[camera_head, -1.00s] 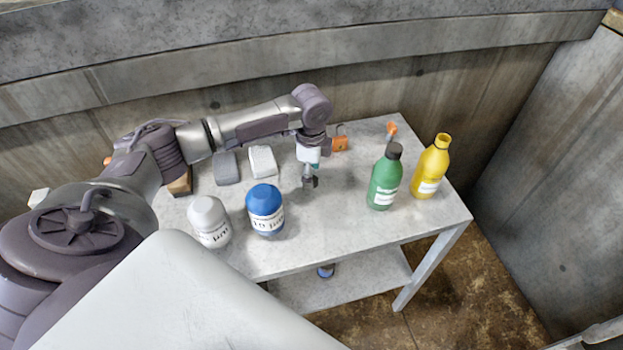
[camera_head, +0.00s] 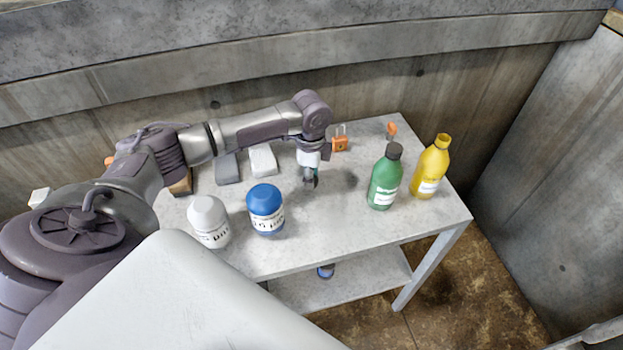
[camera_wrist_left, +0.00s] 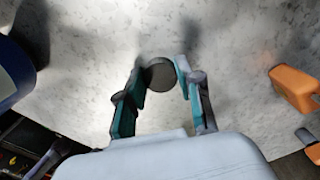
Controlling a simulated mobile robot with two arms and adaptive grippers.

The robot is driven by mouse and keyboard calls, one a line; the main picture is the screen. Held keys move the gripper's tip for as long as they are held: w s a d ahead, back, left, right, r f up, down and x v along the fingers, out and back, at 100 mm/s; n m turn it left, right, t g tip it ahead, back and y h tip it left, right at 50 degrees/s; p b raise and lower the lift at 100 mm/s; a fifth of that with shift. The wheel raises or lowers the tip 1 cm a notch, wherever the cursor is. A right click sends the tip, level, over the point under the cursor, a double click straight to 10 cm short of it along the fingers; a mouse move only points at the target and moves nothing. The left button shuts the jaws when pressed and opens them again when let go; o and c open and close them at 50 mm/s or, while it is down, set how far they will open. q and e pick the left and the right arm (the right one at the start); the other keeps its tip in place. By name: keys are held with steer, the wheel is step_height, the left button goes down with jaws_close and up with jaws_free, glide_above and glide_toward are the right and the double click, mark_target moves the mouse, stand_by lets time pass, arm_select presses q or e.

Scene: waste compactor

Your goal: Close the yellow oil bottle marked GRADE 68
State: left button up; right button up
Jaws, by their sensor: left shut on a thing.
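The yellow oil bottle (camera_head: 431,167) stands upright at the right end of the table in the head view. Its mouth is open with no cap on it. Its white label is too small to read. My left gripper (camera_head: 310,180) is over the middle of the table, left of the green bottle. In the left wrist view the gripper (camera_wrist_left: 159,80) is shut on a dark round cap (camera_wrist_left: 160,74), held between the two fingertips. My right gripper is not in view.
A green bottle (camera_head: 385,178) with a dark cap stands just left of the yellow one. A blue-lidded jar (camera_head: 265,210), a white jar (camera_head: 209,222), an orange padlock (camera_head: 340,144) and grey and white blocks are also on the table (camera_head: 320,230). A concrete wall rises behind.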

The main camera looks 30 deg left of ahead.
arm_select(q)
steer(key=shift+r, duration=0.15)
steer(key=shift+r, duration=0.3)
steer(key=r, duration=0.3)
steer(key=shift+d+r, duration=0.3)
steer(key=shift+d, duration=0.1)
steer(key=s+d+r, duration=0.2)
steer(key=d+r, duration=0.4)
steer(key=d, duration=0.4)
steer(key=shift+s+d+r+b, duration=0.15)
steer(key=shift+d+r+b, duration=0.2)
steer(key=shift+b, duration=0.1)
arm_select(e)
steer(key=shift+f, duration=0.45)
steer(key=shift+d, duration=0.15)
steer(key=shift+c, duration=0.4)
